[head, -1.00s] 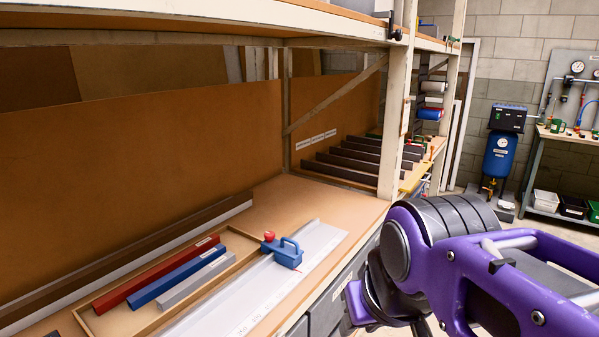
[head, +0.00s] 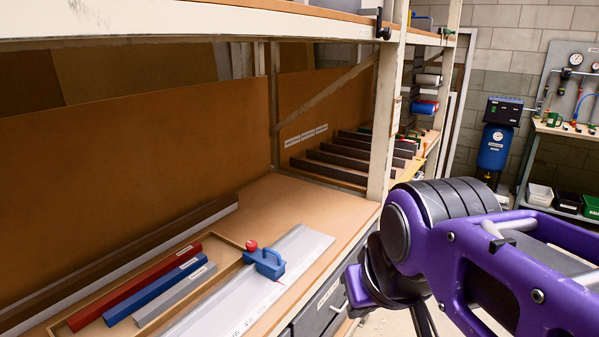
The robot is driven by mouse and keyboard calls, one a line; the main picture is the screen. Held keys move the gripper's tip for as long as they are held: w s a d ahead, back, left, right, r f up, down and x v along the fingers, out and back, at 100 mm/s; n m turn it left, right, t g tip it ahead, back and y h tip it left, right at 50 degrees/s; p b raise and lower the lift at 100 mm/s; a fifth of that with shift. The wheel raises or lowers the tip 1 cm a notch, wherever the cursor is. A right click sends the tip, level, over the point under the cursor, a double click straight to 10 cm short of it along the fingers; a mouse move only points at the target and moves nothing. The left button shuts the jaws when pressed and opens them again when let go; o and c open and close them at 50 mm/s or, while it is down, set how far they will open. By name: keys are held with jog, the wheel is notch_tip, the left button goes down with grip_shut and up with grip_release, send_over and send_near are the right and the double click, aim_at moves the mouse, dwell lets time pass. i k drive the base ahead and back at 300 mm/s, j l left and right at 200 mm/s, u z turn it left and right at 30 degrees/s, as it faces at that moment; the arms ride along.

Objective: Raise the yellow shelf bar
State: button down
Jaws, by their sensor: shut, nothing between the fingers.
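I cannot make out the yellow shelf bar clearly in the head view. The front edge of the shelf bay behind the upright post (head: 383,130) is partly hidden by my purple and black arm. My arm fills the lower right of the view. My gripper does not show, so I cannot tell where it is relative to the bar.
Dark bars (head: 350,160) lie in the bay beyond. An upper shelf (head: 200,22) overhangs the bench. A blue tank (head: 493,148) stands behind.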

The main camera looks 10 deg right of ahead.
aim_at(410, 171)
jog(key=i+l, duration=0.55)
jog(key=l, duration=0.2)
jog(key=i+l+z, duration=0.15)
jog(key=i+l, duration=0.4)
jog(key=l, duration=0.2)
jog(key=i+l, duration=0.55)
jog(key=l, duration=0.15)
